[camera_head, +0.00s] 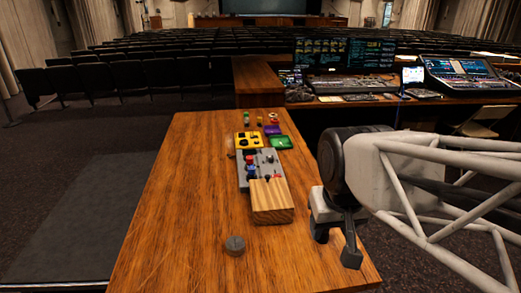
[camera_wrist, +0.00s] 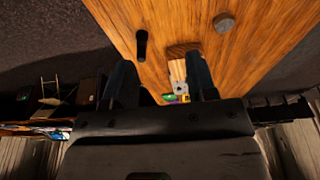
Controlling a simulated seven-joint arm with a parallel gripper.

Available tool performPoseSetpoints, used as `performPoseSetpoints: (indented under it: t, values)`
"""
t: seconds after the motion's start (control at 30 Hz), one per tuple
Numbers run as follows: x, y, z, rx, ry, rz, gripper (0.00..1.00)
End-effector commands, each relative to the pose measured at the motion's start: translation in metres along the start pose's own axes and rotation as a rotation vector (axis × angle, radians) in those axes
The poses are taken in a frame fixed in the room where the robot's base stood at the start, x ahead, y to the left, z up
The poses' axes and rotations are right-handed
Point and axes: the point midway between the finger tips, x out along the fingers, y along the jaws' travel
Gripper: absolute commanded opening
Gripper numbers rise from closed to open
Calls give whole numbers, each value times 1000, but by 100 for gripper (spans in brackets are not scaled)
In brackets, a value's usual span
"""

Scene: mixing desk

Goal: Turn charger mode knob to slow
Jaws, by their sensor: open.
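A round grey knob-like piece (camera_head: 235,245) sits on the wooden table near its front. It also shows in the wrist view (camera_wrist: 224,22). A yellow box (camera_head: 249,140) with dark knobs and a grey panel (camera_head: 244,171) with red, blue and dark controls stand farther back. No readable label shows which one is the charger mode knob, and I cannot tell its setting. My gripper (camera_head: 336,243) is open and empty above the table's right side, right of the grey piece and apart from it. Its two fingers show in the wrist view (camera_wrist: 159,78).
A wooden block (camera_head: 271,201) stands at the panel's near end. A dark elongated shape (camera_wrist: 142,45) shows on the table in the wrist view. The table's left side is clear.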

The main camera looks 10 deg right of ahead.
Motion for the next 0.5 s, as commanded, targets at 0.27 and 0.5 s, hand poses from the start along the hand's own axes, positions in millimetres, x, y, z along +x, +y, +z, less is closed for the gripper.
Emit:
performPoseSetpoints:
  t: [0.27, 0.5]
  values:
    - [-6, -1, -63, 4, -22, 3, 52]
    - [-6, -1, -120, 7, -40, 7, 52]
